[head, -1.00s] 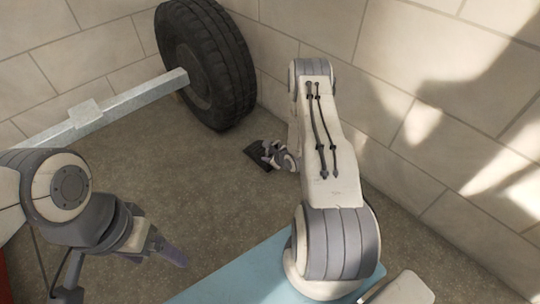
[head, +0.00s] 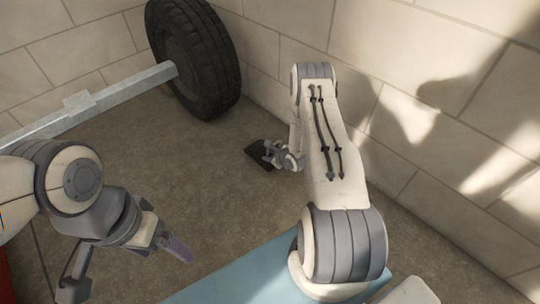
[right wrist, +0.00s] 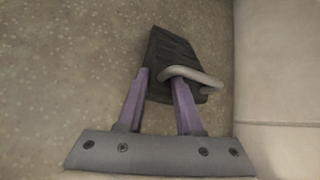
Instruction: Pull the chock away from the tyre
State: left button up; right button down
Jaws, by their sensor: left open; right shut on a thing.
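The chock (head: 258,159) is a small dark wedge on the floor, apart from the tyre (head: 207,65), with bare floor between them. In the right wrist view the chock (right wrist: 172,48) is black and ribbed, with a grey metal handle (right wrist: 205,77). My right gripper (head: 273,154) is shut on the chock at its handle end. In the right wrist view its purple fingers (right wrist: 160,80) reach that end; their exact hold on the handle is unclear. My left gripper (head: 178,248) is open and empty, well away to the lower left.
A grey metal axle beam (head: 95,103) runs from the tyre to the left. Pale block walls (head: 290,60) stand behind and to the right, close to my right arm. Bare floor (head: 180,180) lies between my arms. A light blue surface (head: 240,270) shows at the bottom.

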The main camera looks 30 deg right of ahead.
jog(key=shift+s+a+f, duration=0.15)
jog(key=shift+s+f, duration=0.1)
jog(key=shift+s, duration=0.05)
jog(key=c, duration=0.9)
grip_release()
jog(key=o, duration=0.4)
jog(key=shift+w+r, duration=0.1)
jog(key=shift+w, duration=0.05)
jog(key=shift+r, duration=0.15)
